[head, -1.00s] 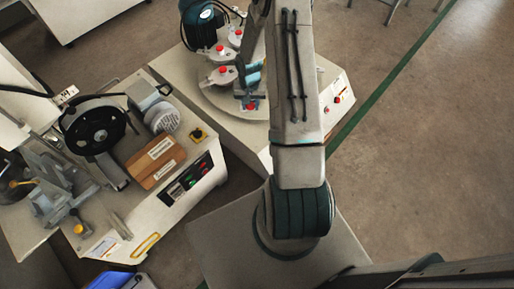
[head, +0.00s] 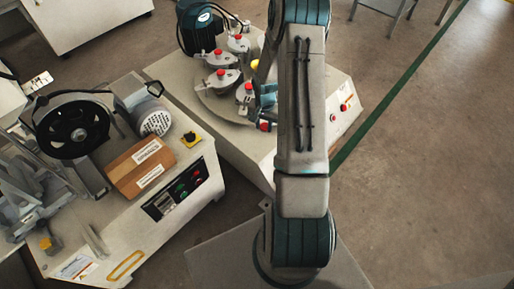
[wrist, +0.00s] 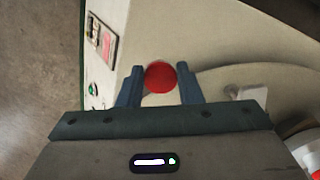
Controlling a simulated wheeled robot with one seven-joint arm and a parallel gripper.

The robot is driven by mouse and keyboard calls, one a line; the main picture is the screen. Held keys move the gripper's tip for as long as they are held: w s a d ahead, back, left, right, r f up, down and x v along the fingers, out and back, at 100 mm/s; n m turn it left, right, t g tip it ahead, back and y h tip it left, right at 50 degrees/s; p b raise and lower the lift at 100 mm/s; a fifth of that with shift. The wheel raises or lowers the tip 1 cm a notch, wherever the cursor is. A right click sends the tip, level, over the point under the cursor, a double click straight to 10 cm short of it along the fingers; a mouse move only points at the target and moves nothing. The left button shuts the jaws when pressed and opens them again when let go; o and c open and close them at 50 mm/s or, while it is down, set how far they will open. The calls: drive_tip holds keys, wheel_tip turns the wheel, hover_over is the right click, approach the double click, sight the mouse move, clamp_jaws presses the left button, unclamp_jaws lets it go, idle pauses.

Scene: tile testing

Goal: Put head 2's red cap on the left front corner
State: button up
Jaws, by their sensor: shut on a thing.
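My gripper (wrist: 160,78) is shut on a red cap (wrist: 160,76), a round red piece held between the two blue-grey fingertips. In the head view the held red cap (head: 264,126) shows beside my arm, at the near side of the round plate (head: 212,102) on the pale machine (head: 225,140). I cannot tell its height above the surface. Several pale heads stand on the plate, with red caps on top, such as one head at the left (head: 222,83). Which one is head 2 cannot be told. My arm hides the machine top's middle.
The machine's sloped front panel (head: 342,103) has red buttons. A second machine (head: 130,225) with a black wheel (head: 73,125) and a brown block (head: 141,168) stands at the left. A dark motor (head: 200,28) rises behind the plate. Open floor lies at the right.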

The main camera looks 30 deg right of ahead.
drive_tip(key=b, duration=0.1)
hover_over(257, 150)
wheel_tip(257, 150, down, 3)
drive_tip(key=shift+f, duration=0.1)
drive_tip(key=shift+f+b, duration=1)
drive_tip(key=shift+f, duration=0.9)
drive_tip(key=shift+f, duration=0.15)
drive_tip(key=o, duration=0.9)
drive_tip(key=shift+o, duration=0.2)
drive_tip(key=s+a+r+n+p, duration=0.1)
drive_tip(key=s+a+r+n, duration=0.1)
drive_tip(key=r, duration=0.8)
drive_tip(key=s+a+r+n+p, duration=0.1)
drive_tip(key=s+a+r+p, duration=0.15)
drive_tip(key=r, duration=0.65)
drive_tip(key=s+a+r+n+p, duration=0.1)
drive_tip(key=s+a+r+n, duration=0.15)
drive_tip(key=r, duration=0.75)
drive_tip(key=s+a+r+n+t, duration=0.1)
drive_tip(key=s+a+r+n, duration=0.3)
drive_tip(key=s, duration=0.7)
wheel_tip(257, 150, up, 5)
drive_tip(key=a, duration=0.2)
drive_tip(key=shift+s+a+f, duration=0.15)
drive_tip(key=shift+a, duration=0.25)
